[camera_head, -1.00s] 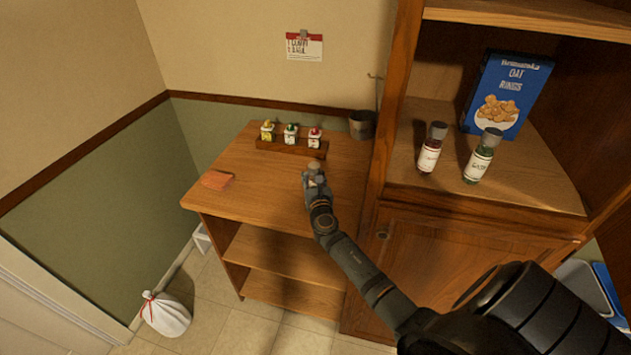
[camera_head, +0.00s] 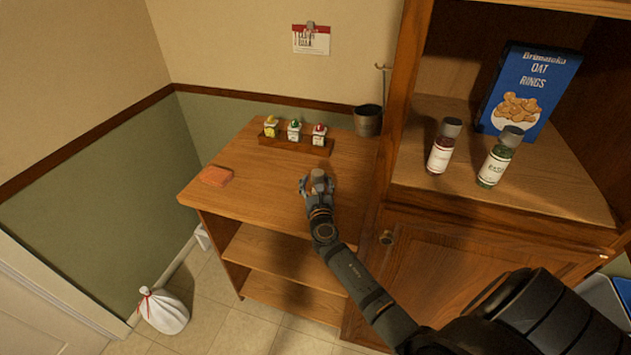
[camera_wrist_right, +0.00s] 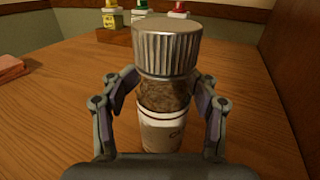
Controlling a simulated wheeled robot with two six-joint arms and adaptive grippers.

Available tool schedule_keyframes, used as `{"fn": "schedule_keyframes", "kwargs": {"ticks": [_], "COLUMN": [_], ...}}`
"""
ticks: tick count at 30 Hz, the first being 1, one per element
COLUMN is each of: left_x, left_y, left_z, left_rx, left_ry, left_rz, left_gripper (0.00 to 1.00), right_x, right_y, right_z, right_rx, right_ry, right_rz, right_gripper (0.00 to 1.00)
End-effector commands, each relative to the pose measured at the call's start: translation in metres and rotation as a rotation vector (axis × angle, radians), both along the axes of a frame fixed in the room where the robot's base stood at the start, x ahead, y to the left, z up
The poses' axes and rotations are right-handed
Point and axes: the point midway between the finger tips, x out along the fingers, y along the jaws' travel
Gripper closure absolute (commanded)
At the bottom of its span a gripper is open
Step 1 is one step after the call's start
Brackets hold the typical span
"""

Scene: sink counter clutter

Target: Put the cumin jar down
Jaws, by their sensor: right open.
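The cumin jar (camera_wrist_right: 166,95) has a ribbed metal lid, brown contents and a pale label that is only partly readable. In the right wrist view it stands upright on the wooden counter top between the fingers. My right gripper (camera_head: 318,187) is over the counter's front right part. In the right wrist view its open fingers (camera_wrist_right: 165,100) are spread on both sides of the jar, with a gap visible beside it. In the head view the jar's lid (camera_head: 317,174) shows between the fingers; its lower part is hidden. My left gripper is not in view.
A wooden rack (camera_head: 290,145) with several small bottles stands behind the gripper. A metal cup (camera_head: 368,121) is at the back right, an orange sponge (camera_head: 216,176) at the left. The cabinet (camera_head: 392,150) rises close on the right. The counter's left middle is clear.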

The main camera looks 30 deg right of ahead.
Motion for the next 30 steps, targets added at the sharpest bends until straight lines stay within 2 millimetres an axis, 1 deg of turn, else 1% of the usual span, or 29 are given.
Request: {"fn": "schedule_keyframes", "kwargs": {"ticks": [2,5,8,12,15,19,23,30], "left_x": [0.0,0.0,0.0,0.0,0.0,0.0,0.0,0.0], "left_y": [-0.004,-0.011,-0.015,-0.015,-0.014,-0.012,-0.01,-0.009], "left_z": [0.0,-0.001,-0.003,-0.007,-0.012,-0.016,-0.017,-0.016], "left_rx": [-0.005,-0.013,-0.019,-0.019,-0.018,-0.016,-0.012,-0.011], "left_ry": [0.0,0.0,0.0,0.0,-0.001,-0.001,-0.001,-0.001], "left_rz": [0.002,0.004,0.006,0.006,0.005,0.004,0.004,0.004], "left_gripper": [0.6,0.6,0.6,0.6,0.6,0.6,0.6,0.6], "right_x": [-0.001,-0.009,-0.027,-0.059,-0.079,-0.098,-0.107,-0.109], "right_y": [0.0,0.004,0.012,0.028,0.038,0.047,0.051,0.051], "right_z": [0.0,-0.001,-0.002,-0.002,-0.003,-0.003,0.0,0.001], "right_rx": [0.0,0.001,0.002,0.004,0.004,0.004,0.001,0.0], "right_ry": [0.0,0.0,0.001,0.001,0.001,0.001,0.0,-0.001], "right_rz": [0.0,0.001,0.0,0.0,0.0,0.0,0.0,0.0], "right_gripper": [0.43,0.43,0.43,0.43,0.43,0.43,0.43,0.43]}}
